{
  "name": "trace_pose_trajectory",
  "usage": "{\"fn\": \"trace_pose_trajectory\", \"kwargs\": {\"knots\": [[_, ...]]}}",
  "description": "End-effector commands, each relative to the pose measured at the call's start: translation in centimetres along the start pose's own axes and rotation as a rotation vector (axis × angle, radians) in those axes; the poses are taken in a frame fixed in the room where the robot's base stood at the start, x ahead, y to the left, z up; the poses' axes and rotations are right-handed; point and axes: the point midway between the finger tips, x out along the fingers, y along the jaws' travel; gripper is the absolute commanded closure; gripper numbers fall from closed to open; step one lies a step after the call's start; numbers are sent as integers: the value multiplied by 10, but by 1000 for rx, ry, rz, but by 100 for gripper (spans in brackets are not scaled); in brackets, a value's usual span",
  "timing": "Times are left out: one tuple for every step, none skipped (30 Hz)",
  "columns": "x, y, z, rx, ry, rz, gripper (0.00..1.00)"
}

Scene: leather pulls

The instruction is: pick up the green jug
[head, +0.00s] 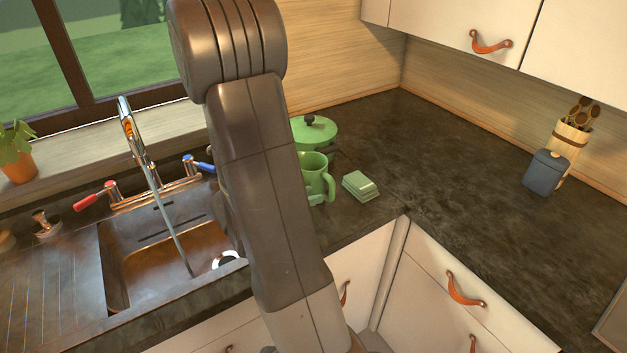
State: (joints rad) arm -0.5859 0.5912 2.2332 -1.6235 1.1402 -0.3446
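The green jug (325,175) stands upright on the dark counter, just right of my arm in the head view. Its handle is on its right side. My arm runs from top to bottom through the middle of the picture and hides the jug's left part. My gripper does not show, so I cannot see where it is relative to the jug or whether it is open.
A green lidded pot (318,133) stands behind the jug. A pale green block-like dish (361,186) sits to its right. The sink (170,255) with its tap (135,140) is at left. A blue canister (547,173) stands far right. The right counter is mostly clear.

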Motion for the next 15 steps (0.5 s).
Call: {"fn": "trace_pose_trajectory", "kwargs": {"knots": [[8,-1,0,0,1,-5,73],[11,-1,0,0,2,-5,73],[16,-1,0,0,1,-4,73],[19,-1,0,0,1,-5,73],[22,-1,0,0,1,-4,73],[25,-1,0,0,1,-4,73],[28,-1,0,0,1,-4,73],[29,-1,0,0,1,-3,73],[31,-1,0,1,1,-2,73],[32,-1,0,1,1,-2,73],[33,-1,0,1,1,-2,73],[34,-1,0,1,1,-1,73],[35,-1,0,1,1,-1,73],[36,-1,0,0,1,-1,73],[38,-1,-1,0,1,-2,73]]}}
